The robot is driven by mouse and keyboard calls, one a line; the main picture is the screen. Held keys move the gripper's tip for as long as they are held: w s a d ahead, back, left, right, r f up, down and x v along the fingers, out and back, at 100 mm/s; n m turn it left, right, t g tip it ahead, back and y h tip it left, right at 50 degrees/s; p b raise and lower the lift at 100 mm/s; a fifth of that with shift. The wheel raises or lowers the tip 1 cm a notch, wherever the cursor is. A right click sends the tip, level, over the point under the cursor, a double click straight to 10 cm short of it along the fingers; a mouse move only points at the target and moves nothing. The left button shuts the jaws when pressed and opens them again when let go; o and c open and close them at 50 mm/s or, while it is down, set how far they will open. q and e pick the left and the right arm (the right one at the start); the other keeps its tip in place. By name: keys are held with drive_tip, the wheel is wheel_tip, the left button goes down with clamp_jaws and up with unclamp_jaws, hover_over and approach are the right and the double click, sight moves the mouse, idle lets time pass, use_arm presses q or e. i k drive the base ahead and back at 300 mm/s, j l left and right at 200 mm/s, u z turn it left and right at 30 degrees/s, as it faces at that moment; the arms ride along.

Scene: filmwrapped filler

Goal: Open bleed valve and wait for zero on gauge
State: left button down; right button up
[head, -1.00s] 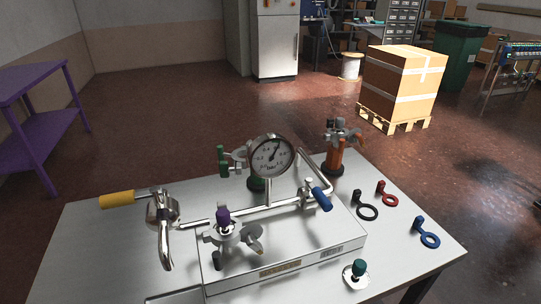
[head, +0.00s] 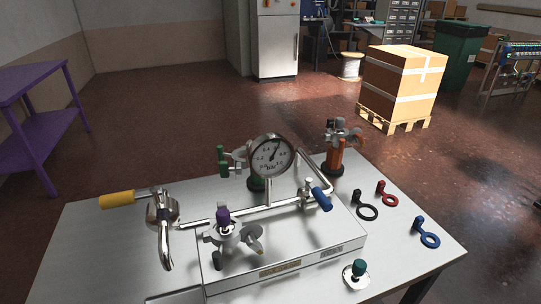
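A round white-faced pressure gauge (head: 272,156) stands on a stem above the chrome pipe (head: 247,213) on the table's raised plate. Its needle points up and to the right; the exact reading is too small to tell. A blue-handled lever (head: 320,199) sits at the pipe's right end. A yellow-handled lever (head: 118,199) sticks out left from the chrome fitting (head: 163,230) at the pipe's left end. A teal knob (head: 359,267) stands on a small round base at the front right. I cannot tell which of these is the bleed valve. Neither gripper is in view.
Green (head: 224,160) and orange (head: 334,152) devices stand behind. Black (head: 367,212), red (head: 388,199) and blue (head: 429,240) ring-ended pieces lie on the right of the metal table (head: 90,240).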

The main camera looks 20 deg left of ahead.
sight(117, 199)
drive_tip(key=u, duration=1.4)
